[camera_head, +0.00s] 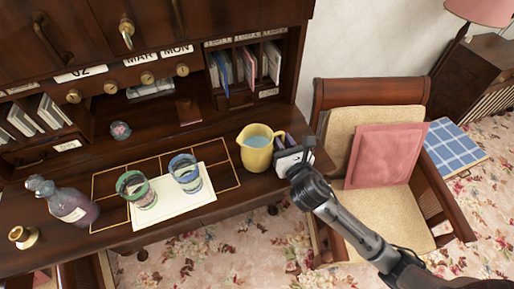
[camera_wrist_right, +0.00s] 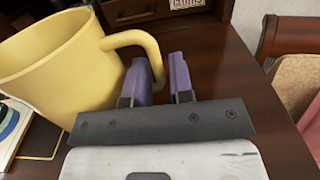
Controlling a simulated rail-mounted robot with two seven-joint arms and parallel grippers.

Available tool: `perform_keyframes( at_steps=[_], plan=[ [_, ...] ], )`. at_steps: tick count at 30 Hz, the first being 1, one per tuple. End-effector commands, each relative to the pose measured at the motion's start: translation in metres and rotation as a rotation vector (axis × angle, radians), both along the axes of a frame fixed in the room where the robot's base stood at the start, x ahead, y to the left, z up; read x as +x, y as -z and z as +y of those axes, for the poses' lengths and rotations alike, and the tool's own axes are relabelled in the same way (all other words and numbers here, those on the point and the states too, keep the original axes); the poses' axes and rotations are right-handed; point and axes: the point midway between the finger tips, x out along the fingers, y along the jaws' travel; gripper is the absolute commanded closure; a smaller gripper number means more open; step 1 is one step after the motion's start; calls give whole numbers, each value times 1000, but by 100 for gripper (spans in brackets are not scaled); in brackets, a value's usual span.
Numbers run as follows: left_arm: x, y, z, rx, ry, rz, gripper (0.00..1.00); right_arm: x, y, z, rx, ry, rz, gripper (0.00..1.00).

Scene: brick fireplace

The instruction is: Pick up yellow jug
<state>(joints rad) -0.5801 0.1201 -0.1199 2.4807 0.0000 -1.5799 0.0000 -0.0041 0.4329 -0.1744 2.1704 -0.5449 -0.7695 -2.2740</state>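The yellow jug (camera_head: 257,156) stands upright on the wooden desk, right of the two glasses, with a bluish content visible inside. In the right wrist view the jug (camera_wrist_right: 55,65) fills the upper left, and its handle curves towards my fingers. My right gripper (camera_head: 284,142) is just right of the jug at the desk's right end. Its purple fingers show in the right wrist view (camera_wrist_right: 160,78), apart, with the lower part of the handle between them. A firm grip on the handle does not show. My left gripper is not in view.
A green glass (camera_head: 138,190) and a blue glass (camera_head: 186,174) stand on a white sheet (camera_head: 172,208) left of the jug. A bottle (camera_head: 68,203) stands farther left. Shelves with books (camera_head: 245,68) rise behind. A chair (camera_head: 385,190) with a pink cushion is right.

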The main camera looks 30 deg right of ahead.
Motion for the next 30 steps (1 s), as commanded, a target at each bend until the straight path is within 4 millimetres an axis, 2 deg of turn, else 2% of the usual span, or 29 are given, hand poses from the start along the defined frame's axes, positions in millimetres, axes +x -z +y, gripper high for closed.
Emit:
perform_keyframes(
  at_steps=[10,17,30],
  plan=[
    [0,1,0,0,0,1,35,6,0,-1,1,0,0,79],
    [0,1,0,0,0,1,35,5,0,-1,1,0,0,100],
    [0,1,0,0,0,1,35,5,-2,-1,1,0,-4,100]
  ],
)
